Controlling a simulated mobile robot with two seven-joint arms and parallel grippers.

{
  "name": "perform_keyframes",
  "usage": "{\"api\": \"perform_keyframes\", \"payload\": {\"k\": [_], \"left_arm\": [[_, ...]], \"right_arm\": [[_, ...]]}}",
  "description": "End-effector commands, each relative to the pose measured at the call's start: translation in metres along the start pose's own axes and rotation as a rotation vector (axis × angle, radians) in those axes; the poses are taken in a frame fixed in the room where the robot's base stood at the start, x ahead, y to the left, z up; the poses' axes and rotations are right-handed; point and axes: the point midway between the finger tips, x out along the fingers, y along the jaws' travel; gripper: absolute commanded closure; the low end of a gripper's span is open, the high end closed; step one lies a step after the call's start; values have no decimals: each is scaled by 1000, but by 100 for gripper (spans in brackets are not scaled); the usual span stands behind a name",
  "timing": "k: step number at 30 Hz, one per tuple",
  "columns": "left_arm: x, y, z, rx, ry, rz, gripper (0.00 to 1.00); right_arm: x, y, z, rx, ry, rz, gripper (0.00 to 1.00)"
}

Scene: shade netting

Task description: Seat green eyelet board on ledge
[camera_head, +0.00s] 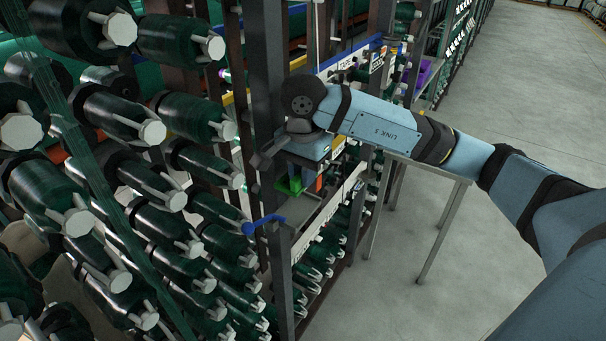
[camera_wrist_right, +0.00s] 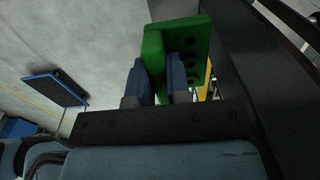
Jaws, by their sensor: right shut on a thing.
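The green eyelet board (camera_head: 289,186) shows small and partly covered below my right wrist in the head view. In the right wrist view the green eyelet board (camera_wrist_right: 190,37) is a bright green angled piece with a row of round holes. My right gripper (camera_wrist_right: 162,78) is shut on it, one dark blue finger on each side of its upright part. In the head view my right gripper (camera_head: 303,176) is at the rack front, beside a dark post. A grey ledge (camera_head: 318,213) lies below the board; whether they touch cannot be told. My left gripper is out of view.
A dark upright post (camera_head: 268,90) stands close left of my gripper, and a blue hook (camera_head: 263,222) juts from the rack. Several green net rolls (camera_head: 195,115) fill the left. A grey-legged table (camera_head: 440,172) stands behind my arm; the floor (camera_head: 530,90) to the right is clear.

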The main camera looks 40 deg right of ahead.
Motion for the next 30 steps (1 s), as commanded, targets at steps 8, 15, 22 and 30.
{"api": "perform_keyframes", "payload": {"k": [8, 15, 22, 30], "left_arm": [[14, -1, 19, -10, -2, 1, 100], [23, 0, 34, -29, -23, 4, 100], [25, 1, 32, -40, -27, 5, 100], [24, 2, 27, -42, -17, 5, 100]], "right_arm": [[31, 0, 0, -1, 0, 2, 100], [52, 0, 0, -1, 0, 2, 100], [56, 0, 0, -1, 0, 1, 100], [56, 0, 0, -1, -1, 1, 100]]}}
